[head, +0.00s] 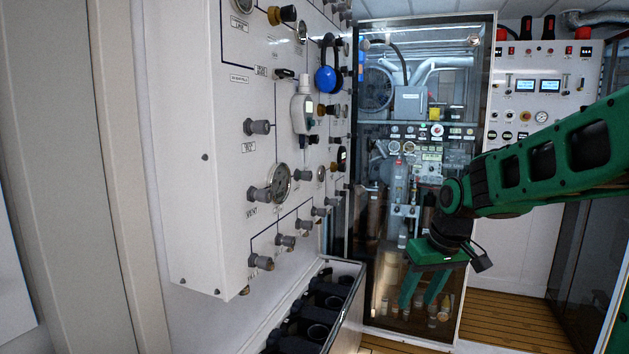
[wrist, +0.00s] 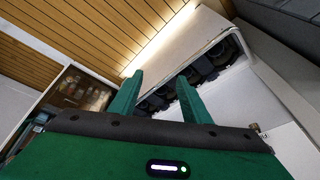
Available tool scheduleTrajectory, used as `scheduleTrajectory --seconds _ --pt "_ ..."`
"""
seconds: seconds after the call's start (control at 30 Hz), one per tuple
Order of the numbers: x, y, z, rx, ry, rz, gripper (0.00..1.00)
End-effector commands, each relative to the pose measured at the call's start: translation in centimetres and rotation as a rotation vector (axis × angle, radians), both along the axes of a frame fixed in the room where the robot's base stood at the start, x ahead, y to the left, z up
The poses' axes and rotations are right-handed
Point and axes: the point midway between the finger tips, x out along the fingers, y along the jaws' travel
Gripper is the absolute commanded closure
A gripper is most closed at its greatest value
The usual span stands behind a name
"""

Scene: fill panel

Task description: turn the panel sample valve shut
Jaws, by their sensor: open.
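The white fill panel (head: 200,220) stands at the left in the head view, seen at a steep angle. It carries several grey knobs, among them an upper grey knob (head: 258,127), a grey knob (head: 258,194) beside a round gauge (head: 280,182), and a low grey knob (head: 261,261).
A rack with dark round holders (head: 318,312) stands below the panel; it also shows in the wrist view (wrist: 225,47). A blue round device (head: 327,80) hangs on the panel. A glass-fronted machine cabinet (head: 480,30) stands behind my gripper. Wooden floor (head: 510,320) is clear at the right.

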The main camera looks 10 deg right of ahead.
Motion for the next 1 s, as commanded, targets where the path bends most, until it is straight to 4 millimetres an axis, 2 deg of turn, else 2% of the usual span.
scheduleTrajectory --seconds 0.03,0.2,0.37,0.5,0.6,0.7,0.9,1.0 --pt "3.1 0.5 0.2 0.016 -0.037 0.061 0.57" --pt "12.9 3.8 1.7 0.095 -0.208 0.287 0.57" --pt "20.6 7.0 4.1 0.201 -0.402 0.47 0.57" --pt "25.9 8.7 7.3 0.307 -0.603 0.597 0.57" --pt "28.6 9.1 10.3 0.382 -0.76 0.666 0.57" --pt "30.4 8.5 13.4 0.446 -0.913 0.711 0.57" --pt "31.6 6.5 18.0 0.523 -1.13 0.749 0.57" --pt "31.7 5.9 19.0 0.538 -1.178 0.754 0.57"
